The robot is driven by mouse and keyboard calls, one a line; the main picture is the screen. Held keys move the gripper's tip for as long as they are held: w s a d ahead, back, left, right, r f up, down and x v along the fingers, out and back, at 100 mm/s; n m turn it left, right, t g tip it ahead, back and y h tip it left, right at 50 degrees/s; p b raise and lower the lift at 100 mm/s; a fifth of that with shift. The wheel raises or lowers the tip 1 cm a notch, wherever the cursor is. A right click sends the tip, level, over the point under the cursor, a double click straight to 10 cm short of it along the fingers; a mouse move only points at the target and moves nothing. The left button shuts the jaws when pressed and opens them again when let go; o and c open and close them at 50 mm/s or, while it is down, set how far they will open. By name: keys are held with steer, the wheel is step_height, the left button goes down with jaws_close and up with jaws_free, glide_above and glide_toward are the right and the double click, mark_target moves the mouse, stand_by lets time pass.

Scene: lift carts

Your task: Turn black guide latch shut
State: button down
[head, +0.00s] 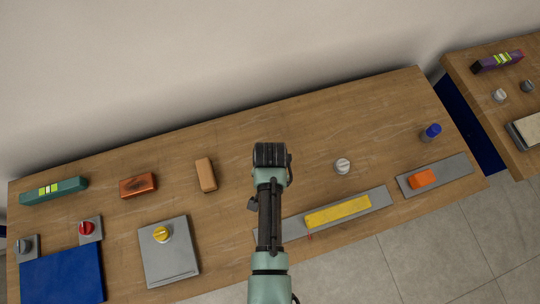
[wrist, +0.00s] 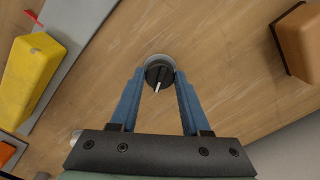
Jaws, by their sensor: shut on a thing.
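The black guide latch (wrist: 158,72) is a round black knob with a white pointer line on a grey round base, near the top middle of the wrist view. Its pointer runs toward the bottom of that view, tilted slightly left. My gripper (wrist: 160,80) has its two blue fingers on either side of the knob, shut on it. In the head view, my gripper (head: 270,154) is over the middle of the wooden table and hides the latch and the fingertips.
A yellow bar (head: 338,211) lies on a grey strip right of my arm, with a silver knob (head: 343,166) behind it. A tan block (head: 206,174) is left of my gripper. An orange block (head: 422,178) and blue knob (head: 432,131) are farther right. A yellow-knobbed plate (head: 170,265) is front left.

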steer(key=n+p, duration=0.2)
steer(key=n, duration=0.4)
steer(key=shift+r, duration=0.1)
steer(key=n+p, duration=0.1)
steer(key=n, duration=0.4)
steer(key=shift+n, duration=0.4)
steer(key=shift+c, duration=1.9)
jaws_free()
step_height(320, 180, up, 13)
steer(key=shift+b, duration=0.45)
